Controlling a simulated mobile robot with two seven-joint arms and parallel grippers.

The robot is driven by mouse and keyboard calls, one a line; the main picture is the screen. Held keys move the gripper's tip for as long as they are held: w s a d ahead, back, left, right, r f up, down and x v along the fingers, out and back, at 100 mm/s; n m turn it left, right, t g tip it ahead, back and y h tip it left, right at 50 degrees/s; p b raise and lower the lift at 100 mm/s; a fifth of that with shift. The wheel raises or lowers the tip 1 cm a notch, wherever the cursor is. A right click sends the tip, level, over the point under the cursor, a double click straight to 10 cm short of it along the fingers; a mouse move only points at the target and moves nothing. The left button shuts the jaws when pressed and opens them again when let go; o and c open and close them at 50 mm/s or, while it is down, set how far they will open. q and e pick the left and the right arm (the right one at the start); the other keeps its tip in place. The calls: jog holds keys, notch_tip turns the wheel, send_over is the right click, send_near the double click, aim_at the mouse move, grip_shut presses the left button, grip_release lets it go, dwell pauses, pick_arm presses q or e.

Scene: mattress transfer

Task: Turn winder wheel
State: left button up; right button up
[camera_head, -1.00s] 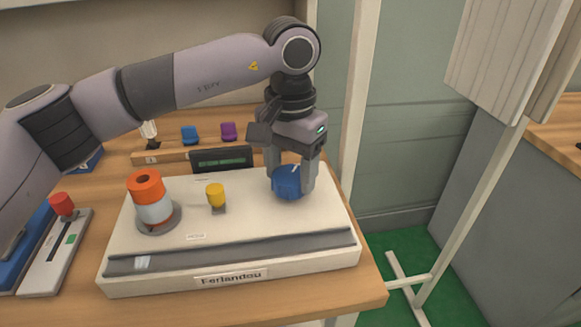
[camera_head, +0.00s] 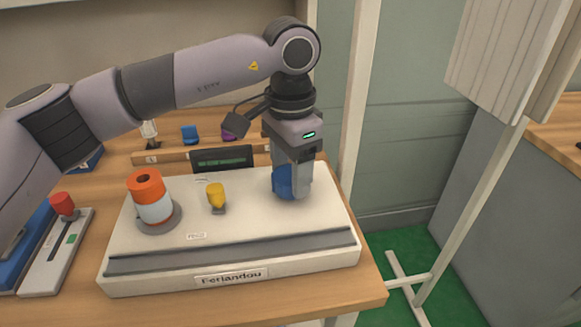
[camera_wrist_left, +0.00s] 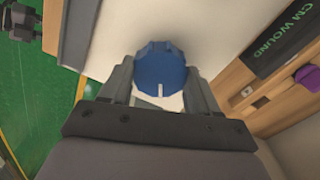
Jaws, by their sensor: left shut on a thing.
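The winder wheel (camera_head: 283,182) is a blue ribbed knob on the right part of a white machine (camera_head: 250,236) labelled "Ferlandou". My left gripper (camera_head: 292,190) points down and is shut on the wheel, hiding its right side in the head view. In the left wrist view the wheel (camera_wrist_left: 160,70) sits between the two fingers of my left gripper (camera_wrist_left: 158,88), with a white mark on its near edge.
On the machine stand an orange and white spool (camera_head: 150,200) and a yellow knob (camera_head: 215,195). A dark display (camera_head: 222,159) is behind, reading "CM WOUND" in the wrist view. A red-knobbed box (camera_head: 62,207) is at left. A white stand (camera_head: 470,200) is at right.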

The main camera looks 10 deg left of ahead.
aim_at(290, 175)
pick_arm(q)
jog(key=shift+r, duration=0.15)
jog(key=o, duration=1.1)
jog(key=shift+c, duration=0.2)
jog(key=shift+r, duration=3.5)
